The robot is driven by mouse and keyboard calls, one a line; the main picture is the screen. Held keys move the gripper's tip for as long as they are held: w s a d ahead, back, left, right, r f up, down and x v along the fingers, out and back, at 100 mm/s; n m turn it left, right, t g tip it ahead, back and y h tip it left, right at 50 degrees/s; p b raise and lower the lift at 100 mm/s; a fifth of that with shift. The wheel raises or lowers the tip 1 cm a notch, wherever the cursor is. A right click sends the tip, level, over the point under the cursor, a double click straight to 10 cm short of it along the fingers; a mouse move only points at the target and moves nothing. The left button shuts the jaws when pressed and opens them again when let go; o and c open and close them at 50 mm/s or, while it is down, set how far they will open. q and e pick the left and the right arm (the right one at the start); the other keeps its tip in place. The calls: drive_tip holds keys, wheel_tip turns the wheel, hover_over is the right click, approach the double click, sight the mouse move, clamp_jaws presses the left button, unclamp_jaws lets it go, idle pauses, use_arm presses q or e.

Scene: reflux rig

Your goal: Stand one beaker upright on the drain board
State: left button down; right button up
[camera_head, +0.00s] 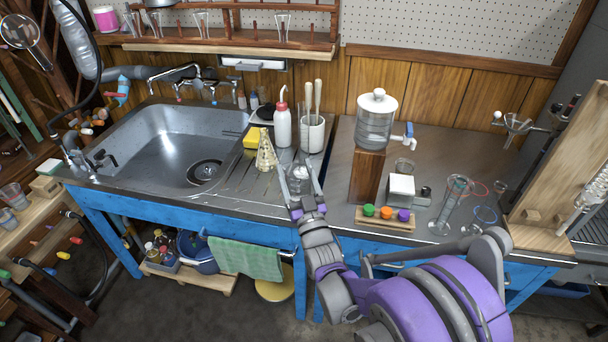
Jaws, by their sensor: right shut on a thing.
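My right gripper (299,176) reaches in from the lower right and is shut on a clear glass beaker (299,182). The beaker looks about upright, at the right part of the ridged drain board (237,187) beside the sink. Whether its base touches the board cannot be told, because the gripper hides part of it. My left gripper is not in view.
A conical flask (266,154), a yellow sponge (252,138), a white wash bottle (282,126) and a white pot with brushes (312,134) stand close behind. The steel sink (165,140) is at left. A wooden block with a water tank (367,178) stands at right.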

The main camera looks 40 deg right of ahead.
drive_tip(key=w+f+b, duration=0.1)
drive_tip(key=w+a+f+b, duration=0.1)
drive_tip(key=w+f+b, duration=0.1)
drive_tip(key=w+a+f+b, duration=0.1)
drive_tip(key=w+f, duration=0.1)
drive_tip(key=shift+f+b, duration=0.6)
drive_tip(key=shift+f, duration=0.1)
drive_tip(key=shift+f, duration=0.45)
drive_tip(key=o, duration=1.3)
drive_tip(key=shift+s, duration=0.1)
drive_tip(key=p+v, duration=0.1)
drive_tip(key=v, duration=0.9)
drive_tip(key=shift+s+a+f, duration=0.15)
drive_tip(key=shift+s+f, duration=0.05)
drive_tip(key=shift+s, duration=0.05)
